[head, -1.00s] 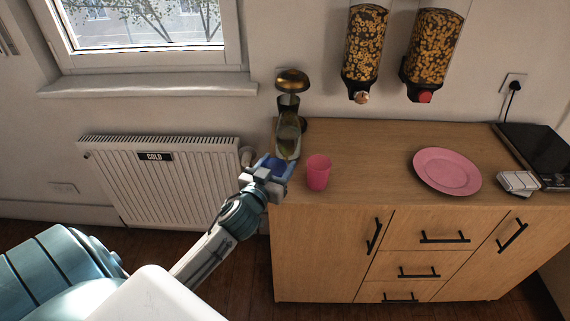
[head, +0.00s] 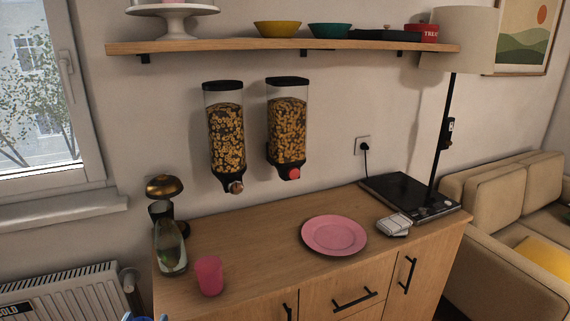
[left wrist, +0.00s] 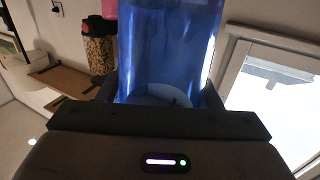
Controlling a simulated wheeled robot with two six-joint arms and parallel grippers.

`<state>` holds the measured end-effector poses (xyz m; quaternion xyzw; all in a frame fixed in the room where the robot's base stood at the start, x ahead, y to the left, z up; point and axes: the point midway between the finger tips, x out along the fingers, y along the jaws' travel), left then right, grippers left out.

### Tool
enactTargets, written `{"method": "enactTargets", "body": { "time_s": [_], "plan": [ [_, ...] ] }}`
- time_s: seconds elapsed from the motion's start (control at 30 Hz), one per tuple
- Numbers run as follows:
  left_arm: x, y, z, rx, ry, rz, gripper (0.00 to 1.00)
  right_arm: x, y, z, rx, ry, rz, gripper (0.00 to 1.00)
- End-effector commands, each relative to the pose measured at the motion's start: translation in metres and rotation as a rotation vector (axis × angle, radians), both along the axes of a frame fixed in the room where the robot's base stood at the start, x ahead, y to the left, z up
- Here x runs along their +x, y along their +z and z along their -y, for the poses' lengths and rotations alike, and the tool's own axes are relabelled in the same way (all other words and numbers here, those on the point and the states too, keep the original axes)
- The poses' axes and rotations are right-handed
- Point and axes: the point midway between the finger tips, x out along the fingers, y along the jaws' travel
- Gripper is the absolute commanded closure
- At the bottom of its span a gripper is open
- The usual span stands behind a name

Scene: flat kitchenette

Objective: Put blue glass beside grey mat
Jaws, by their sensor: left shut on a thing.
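The blue glass (left wrist: 168,45) fills the upper middle of the left wrist view, see-through and upright in that picture. My left gripper (left wrist: 162,98) is shut on it, with a dark finger on each side. In the head view only a small bluish tip (head: 143,317) shows at the bottom edge, left of the counter; I cannot tell whether it is glass or gripper. I cannot make out a grey mat in either view. My right gripper is not in view.
On the wooden counter (head: 255,245) stand a pink cup (head: 209,276), a green-tinted bottle (head: 171,248), a pink plate (head: 334,235), a white box-like item (head: 393,224) and a black flat appliance (head: 408,198). Two cereal dispensers (head: 226,140) hang above. The counter between cup and plate is clear.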

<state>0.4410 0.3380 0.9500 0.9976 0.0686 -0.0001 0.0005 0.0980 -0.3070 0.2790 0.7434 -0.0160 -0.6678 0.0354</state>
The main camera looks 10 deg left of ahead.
Motion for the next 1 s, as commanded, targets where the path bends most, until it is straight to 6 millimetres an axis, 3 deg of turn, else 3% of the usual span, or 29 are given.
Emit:
{"method": "enactTargets", "body": {
  "time_s": [0.2, 0.33, 0.8, 1.0],
  "plan": [
    [0.002, -0.037, 0.039, -0.013, -0.068, 0.001, 0.70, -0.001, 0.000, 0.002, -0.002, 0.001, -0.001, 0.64],
    [0.004, -0.046, 0.062, -0.013, -0.109, 0.003, 0.70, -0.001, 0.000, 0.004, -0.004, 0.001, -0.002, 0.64],
    [0.014, -0.049, 0.120, -0.013, -0.149, 0.004, 0.70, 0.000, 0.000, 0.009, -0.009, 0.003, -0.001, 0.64],
    [0.017, -0.046, 0.132, -0.005, -0.138, 0.003, 0.70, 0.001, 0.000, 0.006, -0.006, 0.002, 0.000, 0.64]
  ]
}}
